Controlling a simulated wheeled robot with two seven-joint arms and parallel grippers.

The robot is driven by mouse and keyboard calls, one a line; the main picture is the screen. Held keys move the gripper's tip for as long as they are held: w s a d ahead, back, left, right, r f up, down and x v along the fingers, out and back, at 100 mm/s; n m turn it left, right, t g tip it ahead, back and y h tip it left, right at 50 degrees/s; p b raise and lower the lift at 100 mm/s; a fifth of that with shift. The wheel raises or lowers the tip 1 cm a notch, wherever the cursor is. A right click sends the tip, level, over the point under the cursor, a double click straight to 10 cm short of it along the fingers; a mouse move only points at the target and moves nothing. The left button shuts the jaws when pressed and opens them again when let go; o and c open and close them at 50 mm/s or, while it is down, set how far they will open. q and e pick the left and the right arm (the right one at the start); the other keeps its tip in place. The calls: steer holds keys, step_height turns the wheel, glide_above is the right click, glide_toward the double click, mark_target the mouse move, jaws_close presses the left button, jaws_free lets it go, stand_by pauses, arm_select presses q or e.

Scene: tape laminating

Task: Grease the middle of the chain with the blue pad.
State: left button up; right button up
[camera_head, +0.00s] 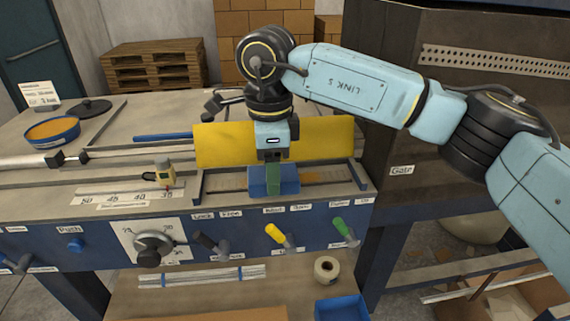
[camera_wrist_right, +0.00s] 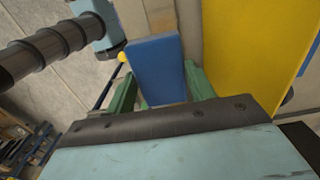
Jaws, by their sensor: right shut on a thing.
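The blue pad (camera_head: 258,182) is held in my right gripper (camera_head: 273,176), down at the slot in front of the yellow panel. The right wrist view shows the pad (camera_wrist_right: 158,68) between the two green fingers (camera_wrist_right: 165,90). The chain is not clearly distinguishable. A brownish strip (camera_head: 229,184) runs along the slot on both sides of the pad, with an orange-brown patch (camera_head: 314,177) to its right. Whether the pad touches the strip cannot be told. My left gripper is not in view.
The yellow panel (camera_head: 220,143) stands close behind the gripper; it also shows in the right wrist view (camera_wrist_right: 250,50). A round blue tin of orange stuff (camera_head: 52,131) and its dark lid (camera_head: 90,106) lie at the left. Levers and a knob (camera_head: 152,248) line the front.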

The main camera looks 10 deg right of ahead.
mark_target(250, 175)
steer(key=shift+a+f, duration=0.15)
steer(key=shift+a, duration=1.75)
steer(key=shift+d, duration=0.85)
steer(key=shift+d+r, duration=0.2)
steer(key=shift+d, duration=0.85)
steer(key=shift+d+b, duration=0.7)
steer(key=shift+d, duration=0.85)
steer(key=shift+s+d+b, duration=0.1)
steer(key=shift+d+b, duration=0.35)
steer(key=shift+d, duration=1.3)
steer(key=shift+r, duration=0.15)
step_height(250, 175, up, 8)
steer(key=p, duration=0.5)
steer(key=shift+d+r, duration=0.15)
steer(key=shift+s, duration=0.1)
